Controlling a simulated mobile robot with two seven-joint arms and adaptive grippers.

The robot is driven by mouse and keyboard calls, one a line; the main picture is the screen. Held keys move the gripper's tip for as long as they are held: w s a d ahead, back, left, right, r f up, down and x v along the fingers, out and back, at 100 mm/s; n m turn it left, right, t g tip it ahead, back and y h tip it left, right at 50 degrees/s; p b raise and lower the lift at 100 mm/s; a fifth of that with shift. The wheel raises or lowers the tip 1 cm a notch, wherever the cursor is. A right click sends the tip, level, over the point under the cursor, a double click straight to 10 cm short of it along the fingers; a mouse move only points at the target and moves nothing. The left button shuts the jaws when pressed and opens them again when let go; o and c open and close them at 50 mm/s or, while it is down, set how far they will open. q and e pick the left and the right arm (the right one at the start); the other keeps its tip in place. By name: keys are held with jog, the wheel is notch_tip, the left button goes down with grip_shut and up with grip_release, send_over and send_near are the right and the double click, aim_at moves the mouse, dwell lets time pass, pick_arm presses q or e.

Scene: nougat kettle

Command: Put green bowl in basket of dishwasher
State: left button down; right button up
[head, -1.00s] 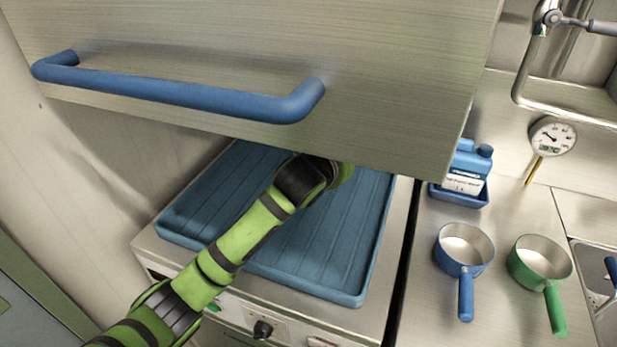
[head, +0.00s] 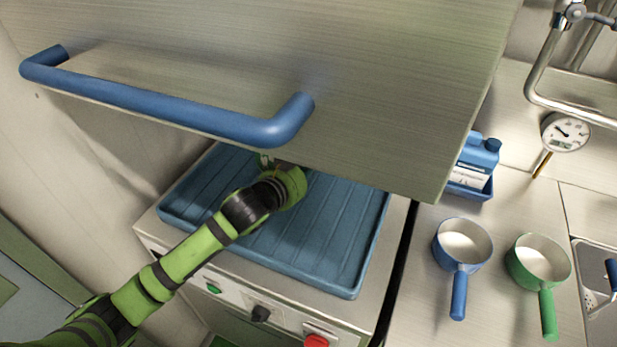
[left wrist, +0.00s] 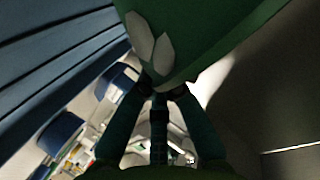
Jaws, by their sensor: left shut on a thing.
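The green bowl (left wrist: 215,40) fills the upper middle of the left wrist view, close to the camera. My left gripper (left wrist: 150,45) is shut on its wall, with the pale finger pads against the green surface. In the head view my left arm reaches over the dishwasher's blue ribbed basket (head: 335,235) and under the raised hood (head: 290,60). There the hood's lower edge hides the fingers and most or all of the bowl. I cannot tell how high the bowl is above the basket. My right gripper is not in view.
The hood's blue handle (head: 165,108) crosses the upper left. A blue saucepan (head: 463,245) and a green saucepan (head: 540,265) stand on the right counter. Behind them are a blue jug (head: 478,155) and a dial thermometer (head: 566,133). The basket's right part looks empty.

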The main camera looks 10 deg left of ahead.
pick_arm(q)
notch_tip(320, 180, down, 4)
jog(key=shift+r+p, duration=0.25)
jog(key=shift+p, duration=0.05)
jog(key=shift+f, duration=0.25)
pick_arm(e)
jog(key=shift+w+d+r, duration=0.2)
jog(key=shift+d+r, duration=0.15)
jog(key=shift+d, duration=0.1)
pick_arm(q)
jog(key=shift+f, duration=0.15)
jog(key=c, duration=1.4)
grip_release()
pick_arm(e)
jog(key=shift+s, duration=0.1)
pick_arm(q)
jog(key=b+v, duration=0.1)
jog(key=v, duration=1.1)
jog(key=shift+b, duration=0.3)
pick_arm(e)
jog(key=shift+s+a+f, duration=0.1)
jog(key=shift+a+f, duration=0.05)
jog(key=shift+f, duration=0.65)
